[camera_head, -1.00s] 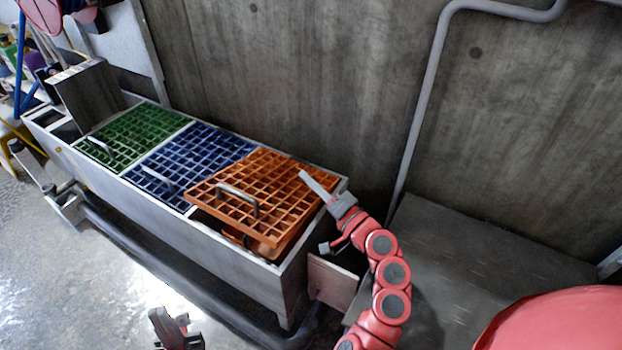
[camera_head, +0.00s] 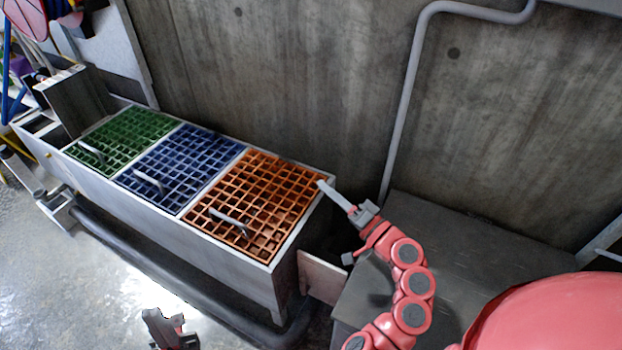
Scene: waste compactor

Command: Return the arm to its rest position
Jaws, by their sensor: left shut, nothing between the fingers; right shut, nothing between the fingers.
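My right arm (camera_head: 405,275) is red and reaches in from the lower right. Its gripper (camera_head: 322,184) is shut and empty, with its tip at the right rim of the orange grate (camera_head: 262,190). I cannot tell whether it touches the rim. The orange grate lies flat in the compactor bin (camera_head: 235,255), level with the blue grate (camera_head: 180,165). My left gripper (camera_head: 165,318) is at the bottom edge of the picture, shut, over the floor and away from the bin; part of it is cut off.
The green grate (camera_head: 118,138) lies left of the blue one. A dark pipe (camera_head: 150,262) runs along the bin's front. A grey box surface (camera_head: 470,250) is beneath the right arm. A concrete wall (camera_head: 270,80) stands behind. The floor (camera_head: 70,290) at front left is clear.

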